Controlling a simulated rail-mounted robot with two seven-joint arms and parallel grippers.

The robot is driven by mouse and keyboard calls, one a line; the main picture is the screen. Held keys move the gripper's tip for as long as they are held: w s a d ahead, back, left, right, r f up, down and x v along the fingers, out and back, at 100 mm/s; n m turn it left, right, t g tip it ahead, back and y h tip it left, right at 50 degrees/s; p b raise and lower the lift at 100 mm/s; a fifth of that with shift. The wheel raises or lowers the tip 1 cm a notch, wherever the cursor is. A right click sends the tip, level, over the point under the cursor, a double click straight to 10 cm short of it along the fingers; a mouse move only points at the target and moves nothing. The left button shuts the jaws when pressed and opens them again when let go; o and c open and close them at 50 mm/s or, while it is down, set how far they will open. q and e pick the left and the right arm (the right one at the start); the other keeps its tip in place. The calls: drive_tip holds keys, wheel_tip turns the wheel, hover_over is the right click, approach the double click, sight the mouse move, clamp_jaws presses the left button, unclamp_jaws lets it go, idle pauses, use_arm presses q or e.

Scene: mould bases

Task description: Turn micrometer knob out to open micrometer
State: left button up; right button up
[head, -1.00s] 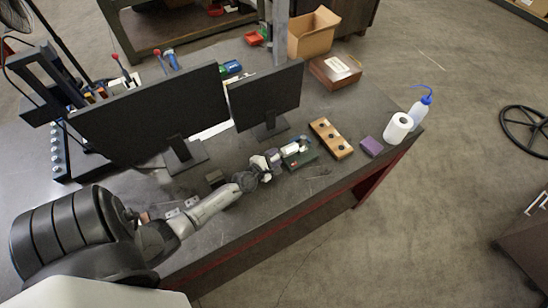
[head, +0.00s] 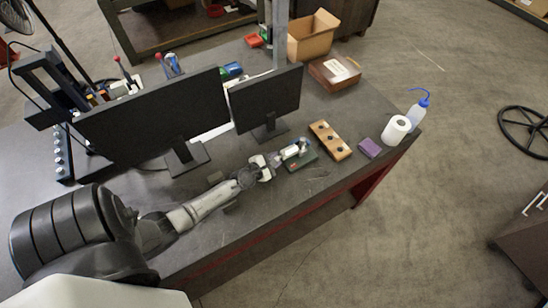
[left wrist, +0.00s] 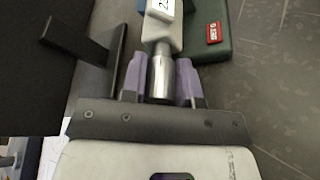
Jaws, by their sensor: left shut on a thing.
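The micrometer lies on or just above its green case (left wrist: 208,32) on the table; its silver knob (left wrist: 160,75) and grey body with a white display (left wrist: 162,8) show in the left wrist view. In the head view the micrometer (head: 292,151) is small, with the case (head: 302,162) beneath it. My left gripper (left wrist: 161,82) has its purple-padded fingers on both sides of the knob, shut on it. In the head view the left gripper (head: 272,160) reaches in from the left. The micrometer's jaw gap is too small to tell. My right gripper is not in view.
Two monitors (head: 150,115) (head: 265,98) stand behind the arm. Right of the case are a wooden block with holes (head: 330,140), a purple sponge (head: 370,148), a paper roll (head: 395,130) and a blue-capped bottle (head: 418,112). The table's front edge is close by.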

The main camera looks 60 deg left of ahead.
use_arm(q)
drive_tip(key=shift+n+g+h+p, duration=0.35)
drive_tip(key=shift+n+h, duration=0.45)
drive_tip(key=shift+n, duration=0.3)
drive_tip(key=o, duration=0.9)
drive_tip(key=shift+p+v, duration=1.1)
drive_tip(key=shift+v, duration=5.85)
drive_tip(key=shift+a, duration=0.1)
